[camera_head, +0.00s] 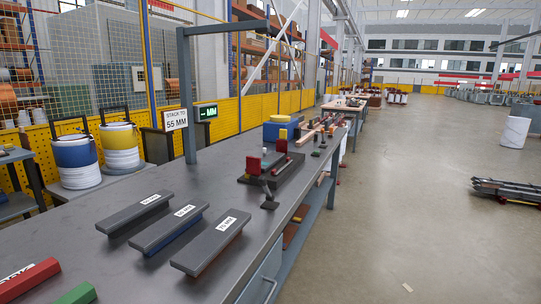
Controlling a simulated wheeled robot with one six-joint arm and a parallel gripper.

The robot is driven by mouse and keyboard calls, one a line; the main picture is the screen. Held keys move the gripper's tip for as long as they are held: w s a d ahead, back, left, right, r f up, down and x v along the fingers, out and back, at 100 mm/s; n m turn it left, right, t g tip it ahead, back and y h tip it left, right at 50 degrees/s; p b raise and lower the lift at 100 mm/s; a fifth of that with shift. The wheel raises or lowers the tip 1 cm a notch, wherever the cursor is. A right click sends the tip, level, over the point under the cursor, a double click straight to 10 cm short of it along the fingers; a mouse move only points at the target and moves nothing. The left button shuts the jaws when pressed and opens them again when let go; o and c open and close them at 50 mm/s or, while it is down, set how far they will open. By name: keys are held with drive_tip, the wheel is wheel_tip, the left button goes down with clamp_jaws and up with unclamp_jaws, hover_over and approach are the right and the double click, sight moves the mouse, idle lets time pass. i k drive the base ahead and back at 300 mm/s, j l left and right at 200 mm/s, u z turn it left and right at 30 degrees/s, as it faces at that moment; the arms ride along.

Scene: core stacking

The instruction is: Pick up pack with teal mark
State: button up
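Three long grey packs with white labels lie side by side on the dark grey bench (75,245). The left pack (125,217) shows no clear colour along its lower side. The middle pack (160,234) has a blue lower edge. The right pack (207,249) has a reddish-brown lower edge. I cannot make out a teal mark on any of them, and the label print is too small to read. My gripper is not in view.
A red block (30,279) and a green block (76,294) lie at the near left. A dark fixture with red parts (273,167) stands beyond the packs. A post carries a "STACK TO 55 MM" sign (176,119) beside a small display (207,112). Open floor lies right.

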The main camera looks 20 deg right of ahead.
sight(269, 161)
drive_tip(key=i+l, duration=0.35)
drive_tip(key=i+l+u, duration=0.1)
drive_tip(key=i+l, duration=0.25)
drive_tip(key=l, duration=0.2)
drive_tip(key=i+l, duration=0.65)
drive_tip(key=l, duration=0.25)
drive_tip(key=i+l+u, duration=0.1)
drive_tip(key=i+l, duration=0.55)
drive_tip(key=l, duration=0.3)
